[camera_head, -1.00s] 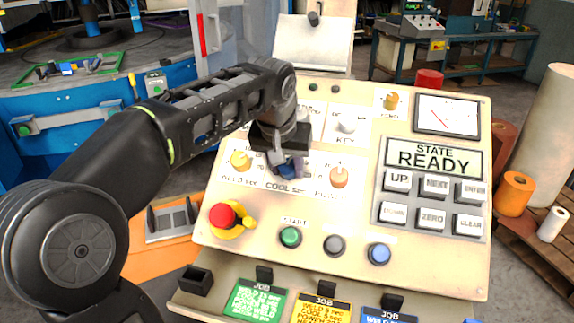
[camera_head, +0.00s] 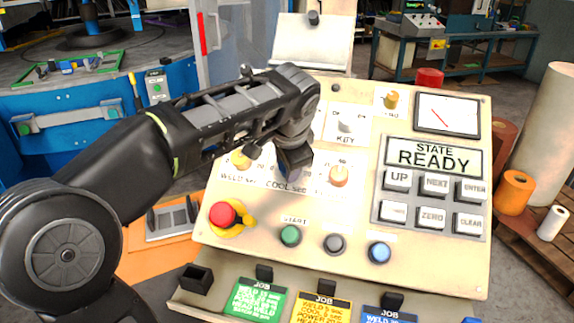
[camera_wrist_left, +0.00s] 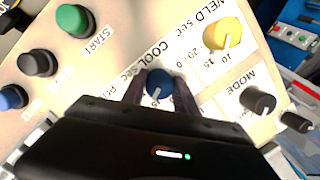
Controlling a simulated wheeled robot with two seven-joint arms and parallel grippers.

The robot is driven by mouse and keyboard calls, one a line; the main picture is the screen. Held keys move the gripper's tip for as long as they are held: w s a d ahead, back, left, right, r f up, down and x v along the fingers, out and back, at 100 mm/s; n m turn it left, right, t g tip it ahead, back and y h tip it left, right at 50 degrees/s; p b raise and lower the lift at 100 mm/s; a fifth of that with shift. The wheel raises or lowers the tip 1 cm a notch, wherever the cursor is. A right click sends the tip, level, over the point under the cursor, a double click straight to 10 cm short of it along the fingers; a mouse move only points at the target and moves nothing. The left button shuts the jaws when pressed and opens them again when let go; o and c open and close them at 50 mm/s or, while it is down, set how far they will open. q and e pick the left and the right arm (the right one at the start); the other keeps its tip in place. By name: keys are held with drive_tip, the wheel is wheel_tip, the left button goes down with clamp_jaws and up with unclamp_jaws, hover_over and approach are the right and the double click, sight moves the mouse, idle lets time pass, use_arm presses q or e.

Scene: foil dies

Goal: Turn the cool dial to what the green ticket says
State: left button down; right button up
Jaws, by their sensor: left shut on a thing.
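The blue cool dial (camera_wrist_left: 159,84) sits between the two fingers of my left gripper (camera_wrist_left: 155,92) in the left wrist view, with its white pointer line showing. In the head view my left gripper (camera_head: 291,170) is over the "COOL sec" label and hides most of the dial. The gripper is shut on the dial. The green ticket (camera_head: 254,300) stands at the lower left of the panel; it reads JOB, with a weld line and a "COOL" line in sec, but the digits are too small to be sure of. My right gripper is not in view.
The yellow weld dial (camera_head: 240,160) and an orange dial (camera_head: 338,176) flank the cool dial. Below are a red stop button (camera_head: 222,214), a green start button (camera_head: 290,236), a grey button and a blue button. Yellow and blue tickets stand beside the green one. The display (camera_head: 433,157) reads READY.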

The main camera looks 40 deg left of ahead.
use_arm(q)
drive_tip(key=m, duration=0.4)
drive_tip(key=shift+m+t+y, duration=0.3)
drive_tip(key=shift+m+y, duration=0.1)
drive_tip(key=c, duration=0.9)
unclamp_jaws()
drive_tip(key=shift+c, duration=0.2)
drive_tip(key=v, duration=0.7)
drive_tip(key=shift+s+d+r, duration=0.15)
drive_tip(key=shift+d+r, duration=0.05)
drive_tip(key=shift+r, duration=0.15)
